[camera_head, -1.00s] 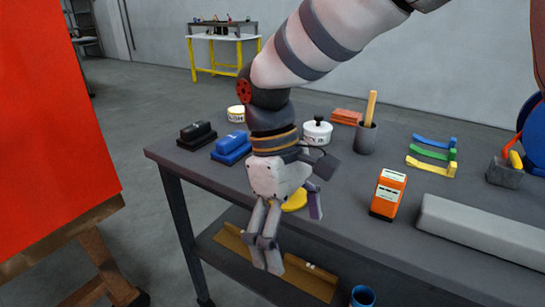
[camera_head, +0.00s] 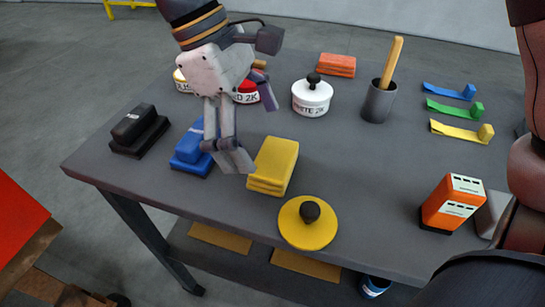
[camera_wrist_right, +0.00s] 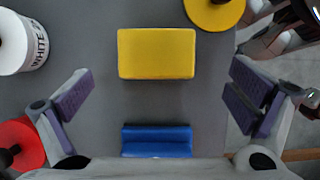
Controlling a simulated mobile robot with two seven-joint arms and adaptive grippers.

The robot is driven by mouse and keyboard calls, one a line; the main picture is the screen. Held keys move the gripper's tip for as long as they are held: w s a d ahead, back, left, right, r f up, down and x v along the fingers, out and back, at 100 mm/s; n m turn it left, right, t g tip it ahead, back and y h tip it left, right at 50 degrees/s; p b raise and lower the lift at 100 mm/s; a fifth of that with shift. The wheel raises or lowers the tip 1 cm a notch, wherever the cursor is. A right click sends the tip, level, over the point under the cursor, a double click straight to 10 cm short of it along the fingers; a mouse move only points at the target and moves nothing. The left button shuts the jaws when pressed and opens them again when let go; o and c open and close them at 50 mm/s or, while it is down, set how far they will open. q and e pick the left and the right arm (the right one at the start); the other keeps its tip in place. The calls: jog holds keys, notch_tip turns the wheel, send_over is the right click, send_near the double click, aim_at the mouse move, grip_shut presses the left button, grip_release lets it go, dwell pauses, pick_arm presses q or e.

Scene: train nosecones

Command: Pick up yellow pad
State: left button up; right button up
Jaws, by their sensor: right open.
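The yellow pad (camera_head: 273,165) is a block with layered sides, lying on the grey table near its front edge. It also shows in the right wrist view (camera_wrist_right: 156,53), top face up, at upper centre. My right gripper (camera_head: 246,127) is open and empty, above the table just to the left of and behind the pad in the head view. In the right wrist view its fingers (camera_wrist_right: 163,97) are spread wider than the pad, which lies ahead of them, apart from both. My left gripper is not in view.
A blue block (camera_head: 190,148) and a black block (camera_head: 138,130) lie left of the pad. A yellow disc with a black knob (camera_head: 308,222) lies in front. A white tin (camera_head: 312,97) and a grey cup (camera_head: 378,102) stand behind. The table between pad and orange box (camera_head: 452,203) is clear.

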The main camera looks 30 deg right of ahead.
aim_at(273, 156)
jog(key=x, duration=0.4)
jog(key=shift+s+d+f, duration=0.15)
jog(key=shift+d, duration=0.2)
jog(key=shift+d+f, duration=0.15)
jog(key=shift+f, duration=0.35)
jog(key=c, duration=1.2)
jog(key=shift+r, duration=0.1)
jog(key=shift+c, duration=0.2)
